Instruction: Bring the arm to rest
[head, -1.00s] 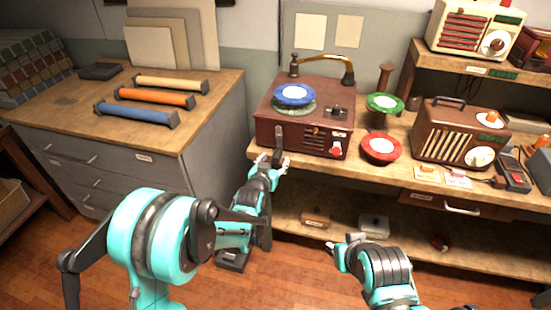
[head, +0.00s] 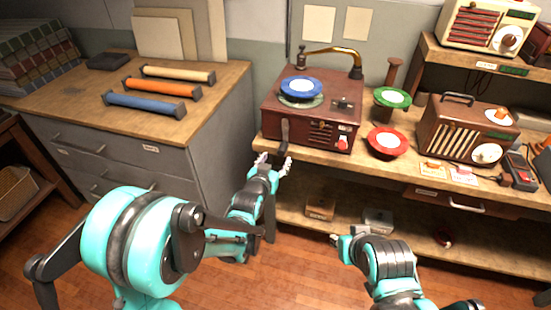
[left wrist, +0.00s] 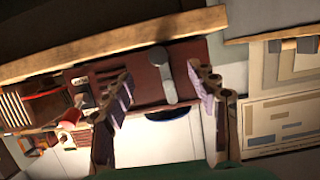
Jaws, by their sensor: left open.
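My left gripper (head: 273,162) is open and empty, just in front of the lower left of the brown record player (head: 312,132). In the left wrist view its two fingers stand well apart (left wrist: 160,110), with nothing between the tips. The player's brown side (left wrist: 140,85) and a grey crank-like lever (left wrist: 162,72) show beyond them. My right gripper (head: 338,240) is low in front of the bench, apart from anything on it. It is too small to tell whether it is open.
The wooden bench (head: 330,160) carries a blue disc (head: 301,88), a green spool (head: 392,98), a red dish (head: 388,142) and a brown radio (head: 467,132). A drawer cabinet (head: 150,170) with three coloured rolls stands left. Open floor (head: 290,270) lies below.

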